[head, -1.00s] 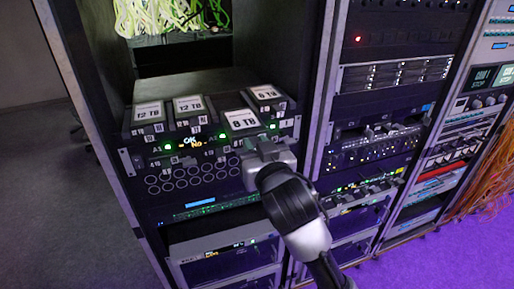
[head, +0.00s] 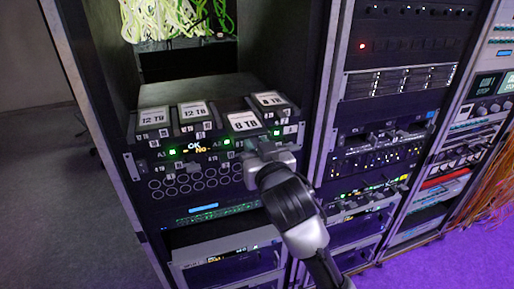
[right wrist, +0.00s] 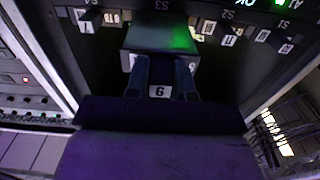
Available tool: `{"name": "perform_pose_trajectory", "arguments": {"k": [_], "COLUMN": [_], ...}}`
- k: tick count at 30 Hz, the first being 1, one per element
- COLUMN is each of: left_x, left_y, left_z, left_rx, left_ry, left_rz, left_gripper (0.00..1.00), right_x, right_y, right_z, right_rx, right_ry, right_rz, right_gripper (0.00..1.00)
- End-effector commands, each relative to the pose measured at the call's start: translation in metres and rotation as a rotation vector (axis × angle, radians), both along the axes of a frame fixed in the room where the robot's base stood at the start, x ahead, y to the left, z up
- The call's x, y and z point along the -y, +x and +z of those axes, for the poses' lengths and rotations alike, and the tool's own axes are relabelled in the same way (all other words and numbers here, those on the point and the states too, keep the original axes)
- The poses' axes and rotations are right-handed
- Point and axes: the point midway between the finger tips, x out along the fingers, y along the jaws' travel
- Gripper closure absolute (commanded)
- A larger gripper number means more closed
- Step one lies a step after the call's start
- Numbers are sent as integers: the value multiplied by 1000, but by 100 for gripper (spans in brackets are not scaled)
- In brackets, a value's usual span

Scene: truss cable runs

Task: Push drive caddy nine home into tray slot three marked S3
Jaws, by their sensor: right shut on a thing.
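The drive caddy (head: 243,122) with an "8 TB" top label is third from the left in the tray (head: 205,165) and sticks out forward of its neighbours. My right gripper (head: 262,147) is shut on its front. In the right wrist view the gripper (right wrist: 161,86) has a finger on each side of a tab. The tab label (right wrist: 159,91) looks like a 6; the view is upside down, so it reads 9. The caddy's body (right wrist: 160,38) runs into the slot under the S3 mark (right wrist: 162,5). The inside of the slot is hidden. My left gripper is not in view.
Two "12 TB" caddies (head: 153,116) (head: 193,109) sit to the left and another "8 TB" caddy (head: 269,99) to the right, all further back. A rack post (head: 329,100) stands just right of my gripper. Green and yellow cables (head: 175,15) hang above.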

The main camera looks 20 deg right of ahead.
Motion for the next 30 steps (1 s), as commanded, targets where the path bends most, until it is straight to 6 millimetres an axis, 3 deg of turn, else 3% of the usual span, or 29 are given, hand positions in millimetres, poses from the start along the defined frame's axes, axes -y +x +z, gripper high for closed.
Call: {"name": "perform_pose_trajectory", "arguments": {"k": [14,30], "left_x": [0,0], "left_y": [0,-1], "left_z": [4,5], "left_rx": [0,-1], "left_ry": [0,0], "left_rz": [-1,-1], "left_gripper": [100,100], "right_x": [0,-1], "right_y": [0,16], "right_z": [0,0], "right_rx": [3,4], "right_ry": [1,0], "right_rz": [0,0], "right_gripper": [100,100]}}
